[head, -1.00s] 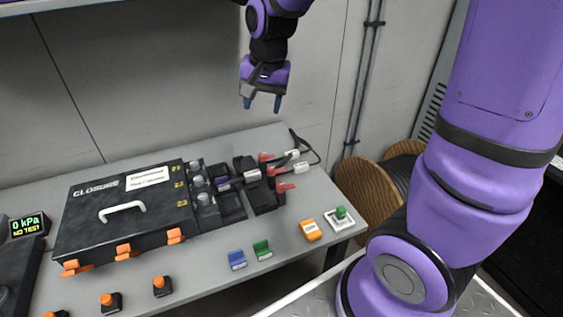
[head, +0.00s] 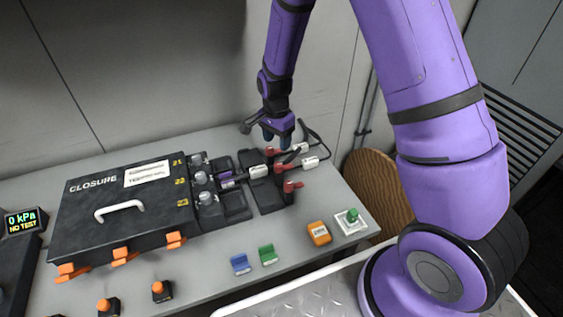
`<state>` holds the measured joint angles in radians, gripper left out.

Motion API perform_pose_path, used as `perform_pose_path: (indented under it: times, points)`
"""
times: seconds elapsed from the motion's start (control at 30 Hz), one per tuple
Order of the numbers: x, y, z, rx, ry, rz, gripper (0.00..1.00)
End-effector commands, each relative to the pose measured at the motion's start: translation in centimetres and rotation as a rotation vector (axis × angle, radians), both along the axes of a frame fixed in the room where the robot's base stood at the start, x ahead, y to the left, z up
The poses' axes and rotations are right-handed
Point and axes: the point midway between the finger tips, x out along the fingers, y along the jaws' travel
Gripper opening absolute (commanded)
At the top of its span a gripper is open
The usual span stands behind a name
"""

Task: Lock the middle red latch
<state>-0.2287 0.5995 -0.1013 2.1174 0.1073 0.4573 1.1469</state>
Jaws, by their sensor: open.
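Three red latches stand in a row on the right side of a black block (head: 266,195). The middle red latch (head: 281,168) sits between the rear red latch (head: 271,153) and the front red latch (head: 291,188).
A black closure case (head: 120,212) with a white handle and orange clasps is on the left. Grey knobs (head: 201,178) stand beside it. Blue (head: 240,264), green (head: 267,254) and orange (head: 319,233) blocks lie toward the table's front edge. The wall is close behind.

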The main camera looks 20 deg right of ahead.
Motion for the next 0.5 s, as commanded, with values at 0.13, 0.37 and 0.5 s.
perform_pose_path:
  times: [0.13, 0.37, 0.5]
  points:
    - [-0.1, -0.1, -2.0, -0.001, 0.004, -0.001, 0.57]
    - [-0.2, -0.1, -6.0, 0.0, 0.003, 0.001, 0.57]
    - [-0.3, -0.2, -8.0, 0.0, 0.002, 0.0, 0.57]
